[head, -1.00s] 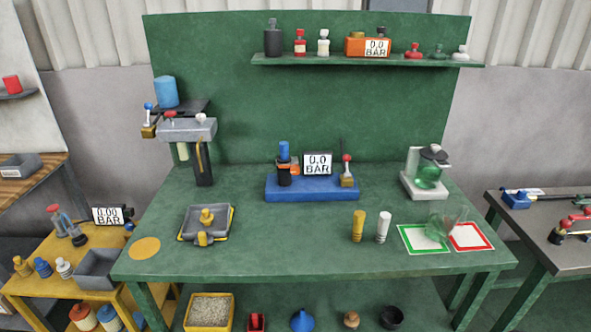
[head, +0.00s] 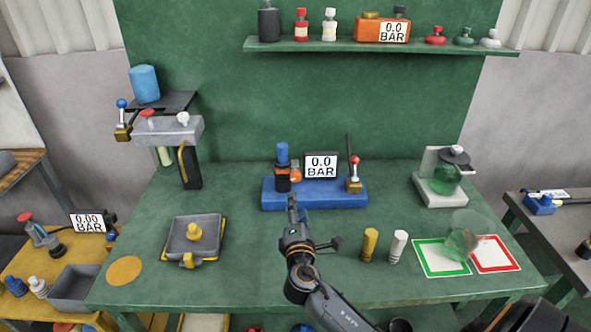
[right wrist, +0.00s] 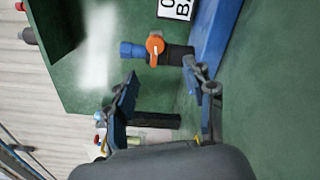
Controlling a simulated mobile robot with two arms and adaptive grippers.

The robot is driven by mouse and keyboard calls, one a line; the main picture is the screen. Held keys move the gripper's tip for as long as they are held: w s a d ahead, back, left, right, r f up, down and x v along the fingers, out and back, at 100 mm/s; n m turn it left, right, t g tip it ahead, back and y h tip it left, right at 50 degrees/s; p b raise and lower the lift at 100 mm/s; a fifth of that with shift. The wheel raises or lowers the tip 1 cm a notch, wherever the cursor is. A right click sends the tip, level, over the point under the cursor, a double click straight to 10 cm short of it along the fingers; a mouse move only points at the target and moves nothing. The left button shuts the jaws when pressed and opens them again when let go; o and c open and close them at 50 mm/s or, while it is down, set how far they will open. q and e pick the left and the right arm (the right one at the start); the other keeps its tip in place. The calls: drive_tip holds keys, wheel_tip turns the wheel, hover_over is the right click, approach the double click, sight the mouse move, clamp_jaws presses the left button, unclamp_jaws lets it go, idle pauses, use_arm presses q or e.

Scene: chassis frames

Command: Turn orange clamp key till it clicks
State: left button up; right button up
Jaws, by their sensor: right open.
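The orange clamp key (head: 295,172) is on the side of a black clamp body (head: 283,184) with a blue cylinder (head: 282,153) in its top, standing on the blue base (head: 330,195). The right wrist view shows the key (right wrist: 155,45) too, round with a pale line across it. My right gripper (head: 292,203) is in front of the blue base, below the clamp in the picture. In the right wrist view its fingers (right wrist: 160,78) are apart with nothing between them, and the key lies beyond their tips, not touched. My left gripper is out of view.
A display reading 0.0 BAR (head: 321,166) and a red-knobbed lever (head: 354,176) stand right of the clamp on the base. Yellow (head: 370,245) and white (head: 398,246) cylinders stand right of my arm.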

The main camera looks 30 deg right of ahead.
sight(296, 179)
drive_tip(key=x, duration=0.2)
drive_tip(key=p+x, duration=0.1)
drive_tip(key=x, duration=0.2)
drive_tip(key=r+x, duration=0.1)
drive_tip(key=x, duration=0.5)
drive_tip(key=shift+w, duration=0.2)
drive_tip(key=shift+w+d, duration=0.15)
drive_tip(key=shift+w, duration=0.1)
drive_tip(key=shift+w+d, duration=0.2)
drive_tip(key=shift+w, duration=0.05)
drive_tip(key=shift+a, duration=0.1)
drive_tip(key=c, duration=0.5)
clamp_jaws()
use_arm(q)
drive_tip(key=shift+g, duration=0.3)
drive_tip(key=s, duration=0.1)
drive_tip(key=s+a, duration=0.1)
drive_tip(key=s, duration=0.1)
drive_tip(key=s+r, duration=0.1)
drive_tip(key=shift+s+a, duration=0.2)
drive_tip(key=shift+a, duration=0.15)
